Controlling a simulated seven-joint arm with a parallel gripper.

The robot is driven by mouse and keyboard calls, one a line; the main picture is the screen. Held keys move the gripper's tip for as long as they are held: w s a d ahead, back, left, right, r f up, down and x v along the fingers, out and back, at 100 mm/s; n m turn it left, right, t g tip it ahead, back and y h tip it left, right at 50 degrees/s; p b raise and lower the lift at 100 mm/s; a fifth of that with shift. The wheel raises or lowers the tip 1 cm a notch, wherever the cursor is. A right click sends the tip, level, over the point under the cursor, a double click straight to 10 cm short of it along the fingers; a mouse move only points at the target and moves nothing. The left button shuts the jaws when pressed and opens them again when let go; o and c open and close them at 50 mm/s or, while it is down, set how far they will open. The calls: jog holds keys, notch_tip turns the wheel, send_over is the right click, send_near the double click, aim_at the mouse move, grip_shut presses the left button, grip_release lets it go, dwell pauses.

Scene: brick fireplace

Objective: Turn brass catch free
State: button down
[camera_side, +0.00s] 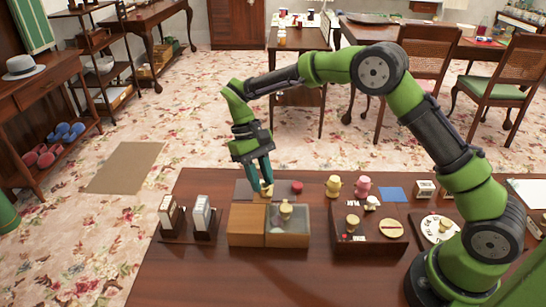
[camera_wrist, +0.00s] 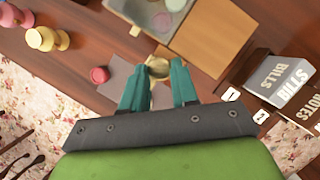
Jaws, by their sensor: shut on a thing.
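A small brass catch (camera_side: 266,189) sits at the back of a wooden box (camera_side: 247,225), near the middle of its rear edge. In the wrist view the catch (camera_wrist: 158,68) shows as a rounded brass piece at the box edge. My gripper (camera_side: 266,184) comes down from above, its teal fingers on either side of the catch. In the wrist view my gripper (camera_wrist: 157,66) has its fingertips around the brass piece. The fingers hide part of it, and I cannot tell how far it is turned.
The box's right compartment (camera_side: 287,237) has a grey, see-through look with a yellowish piece on it. A red round piece (camera_side: 297,187) lies behind it. Yellow (camera_side: 333,186) and pink (camera_side: 362,186) pieces stand right. Two upright card holders (camera_side: 202,222) stand left.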

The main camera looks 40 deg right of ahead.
jog(key=shift+n, duration=0.4)
jog(key=c, duration=0.9)
grip_release()
jog(key=shift+o, duration=0.2)
jog(key=v, duration=1.2)
jog(key=shift+a, duration=0.15)
jog(key=shift+r, duration=0.1)
